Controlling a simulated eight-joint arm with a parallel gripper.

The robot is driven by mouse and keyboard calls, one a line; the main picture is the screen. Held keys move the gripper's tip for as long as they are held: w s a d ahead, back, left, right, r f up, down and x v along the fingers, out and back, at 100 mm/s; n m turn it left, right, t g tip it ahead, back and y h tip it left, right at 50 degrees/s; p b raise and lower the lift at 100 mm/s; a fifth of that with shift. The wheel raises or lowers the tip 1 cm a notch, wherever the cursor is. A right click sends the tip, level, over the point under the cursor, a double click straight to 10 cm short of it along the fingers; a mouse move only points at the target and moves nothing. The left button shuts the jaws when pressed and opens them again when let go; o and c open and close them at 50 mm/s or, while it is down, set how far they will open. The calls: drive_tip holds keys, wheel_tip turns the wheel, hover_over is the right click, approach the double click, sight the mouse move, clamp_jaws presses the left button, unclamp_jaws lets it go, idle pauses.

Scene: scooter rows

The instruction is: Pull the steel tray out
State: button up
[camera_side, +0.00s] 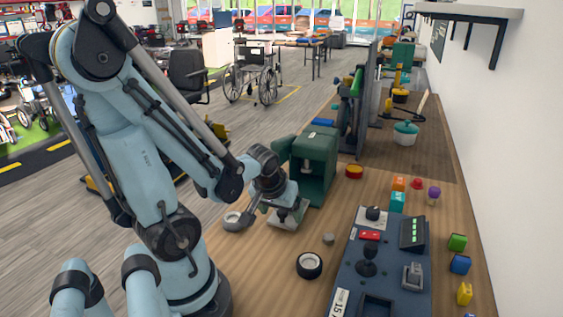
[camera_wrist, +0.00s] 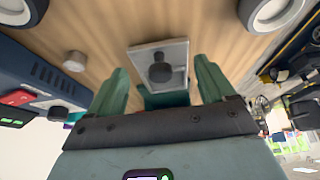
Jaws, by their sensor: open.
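The steel tray (camera_side: 290,218) is a pale metal slab low on the wooden bench, at the front of a green housing (camera_side: 318,160). In the wrist view the tray (camera_wrist: 178,50) shows as a grey rectangle with a dark round knob (camera_wrist: 160,72) standing on it. A green part of the housing (camera_wrist: 165,99) shows just below it. My gripper (camera_side: 284,200) is over the tray in the side view. In the wrist view my gripper (camera_wrist: 160,66) has its two green fingers apart, with the knob between them in the picture and no visible contact. The height gap is unclear.
A small wheel (camera_side: 309,265) and a grey knob (camera_side: 328,239) lie on the bench nearby. Another wheel-like ring (camera_side: 234,221) is left of the tray. A dark blue control panel (camera_side: 340,265) stands at the right, and a red puck (camera_side: 354,171) lies beside the housing.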

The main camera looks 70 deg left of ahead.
drive_tip(key=shift+o, duration=0.3)
drive_tip(key=shift+r, duration=3)
drive_tip(key=w+d+r+m+t+h, duration=0.1)
drive_tip(key=w+d+r+m, duration=0.1)
drive_tip(key=d+m, duration=0.2)
drive_tip(key=w+d+r+m+t+h, duration=0.2)
drive_tip(key=d+m, duration=0.3)
drive_tip(key=d, duration=0.5)
drive_tip(key=shift+w+t+h, duration=0.3)
drive_tip(key=shift+w, duration=0.3)
